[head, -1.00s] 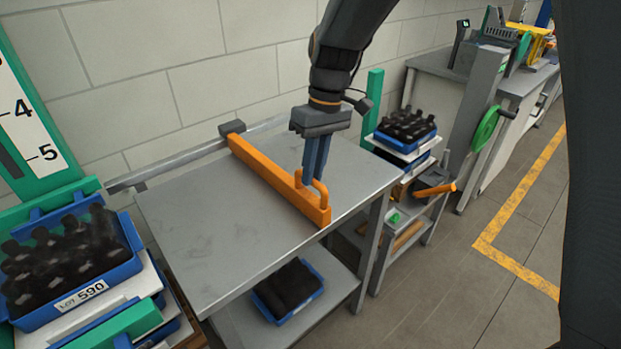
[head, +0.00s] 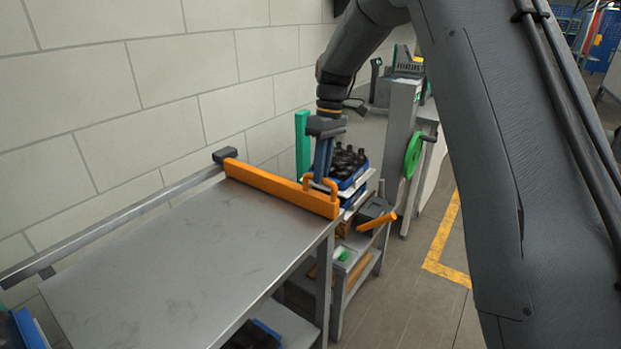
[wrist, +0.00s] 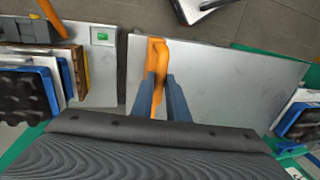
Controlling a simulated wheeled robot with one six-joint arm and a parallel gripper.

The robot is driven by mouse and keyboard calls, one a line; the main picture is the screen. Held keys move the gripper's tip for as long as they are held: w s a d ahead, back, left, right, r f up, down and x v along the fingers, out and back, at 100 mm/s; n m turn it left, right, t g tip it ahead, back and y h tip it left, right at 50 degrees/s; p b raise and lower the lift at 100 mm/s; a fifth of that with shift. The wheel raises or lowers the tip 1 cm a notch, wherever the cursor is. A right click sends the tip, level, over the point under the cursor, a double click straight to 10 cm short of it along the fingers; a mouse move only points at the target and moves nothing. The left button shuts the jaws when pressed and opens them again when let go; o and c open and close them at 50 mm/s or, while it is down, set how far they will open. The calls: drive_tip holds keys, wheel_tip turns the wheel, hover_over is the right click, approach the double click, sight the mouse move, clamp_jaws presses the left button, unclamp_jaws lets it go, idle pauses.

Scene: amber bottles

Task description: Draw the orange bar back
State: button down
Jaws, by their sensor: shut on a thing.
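The orange bar (head: 270,187) lies across the grey metal table (head: 170,265), close to the table's right end in the head view. Its far end meets a dark block (head: 226,155) on the rail along the wall side. A looped orange handle (head: 334,187) stands up near the bar's front end. My gripper (head: 322,174) points down and is shut on this handle. In the wrist view the bar (wrist: 156,50) runs away from my gripper (wrist: 165,98), whose blue fingers stand on both sides of the handle. The fingertips are partly hidden by the handle.
A metal rail (head: 120,222) runs along the wall side of the table. Just past the table's right end stand a green post (head: 302,146) and a cart with a blue crate of dark bottles (head: 346,165). The table is bare left of the bar.

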drive_tip(key=shift+w+d+r, duration=0.1)
drive_tip(key=shift+w+d, duration=0.1)
drive_tip(key=shift+w, duration=0.05)
drive_tip(key=c, duration=1.7)
unclamp_jaws()
drive_tip(key=shift+w+d, duration=0.1)
drive_tip(key=shift+c, duration=0.2)
drive_tip(key=r, duration=0.2)
drive_tip(key=r+b, duration=0.1)
drive_tip(key=r, duration=0.2)
drive_tip(key=w+r+b, duration=0.1)
drive_tip(key=r, duration=0.1)
drive_tip(key=shift+d+r, duration=0.3)
drive_tip(key=shift+d, duration=0.05)
drive_tip(key=shift+s, duration=0.1)
